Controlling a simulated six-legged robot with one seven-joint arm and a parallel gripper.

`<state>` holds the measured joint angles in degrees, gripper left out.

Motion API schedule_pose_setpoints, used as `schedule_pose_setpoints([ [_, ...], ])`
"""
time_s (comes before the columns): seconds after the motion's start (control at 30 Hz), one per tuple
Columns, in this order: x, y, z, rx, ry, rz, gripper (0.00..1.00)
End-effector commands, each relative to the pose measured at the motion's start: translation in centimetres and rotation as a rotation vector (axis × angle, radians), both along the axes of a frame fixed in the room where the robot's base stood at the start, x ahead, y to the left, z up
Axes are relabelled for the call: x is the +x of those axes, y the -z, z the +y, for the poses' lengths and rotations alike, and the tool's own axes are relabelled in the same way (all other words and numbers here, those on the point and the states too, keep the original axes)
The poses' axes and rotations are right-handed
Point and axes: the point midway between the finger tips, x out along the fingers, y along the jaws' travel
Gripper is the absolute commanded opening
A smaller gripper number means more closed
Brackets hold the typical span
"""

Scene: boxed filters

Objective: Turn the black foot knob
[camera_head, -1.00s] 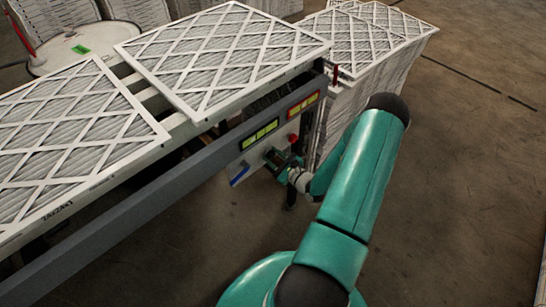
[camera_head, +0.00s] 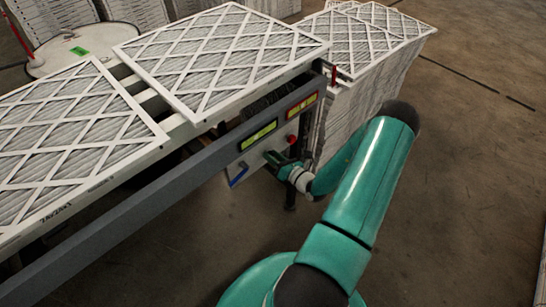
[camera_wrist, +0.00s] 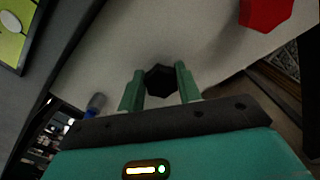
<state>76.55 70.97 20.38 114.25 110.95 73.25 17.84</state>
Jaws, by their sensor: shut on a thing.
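In the wrist view, the black knob (camera_wrist: 161,80) sits on a pale panel (camera_wrist: 215,40). It lies between the two green fingers of my gripper (camera_wrist: 160,86), which are shut on it. In the head view, my gripper (camera_head: 283,163) reaches the panel at the end of the conveyor frame. The knob is hidden there behind the gripper.
A red button (camera_head: 292,139) and a blue handle (camera_head: 238,174) are on the panel near my gripper. Boxed filters (camera_head: 220,60) lie on the conveyor above. A filter stack (camera_head: 345,100) stands close behind my arm. The floor (camera_head: 460,180) at right is clear.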

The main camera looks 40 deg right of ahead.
Motion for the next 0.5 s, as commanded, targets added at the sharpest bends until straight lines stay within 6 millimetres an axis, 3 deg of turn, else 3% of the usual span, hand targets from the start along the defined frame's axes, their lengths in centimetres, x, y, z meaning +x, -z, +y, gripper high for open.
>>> schedule_pose_setpoints([
  [0.5,-0.12,0.35,-0.28,0.475,0.002,0.014,0.11],
])
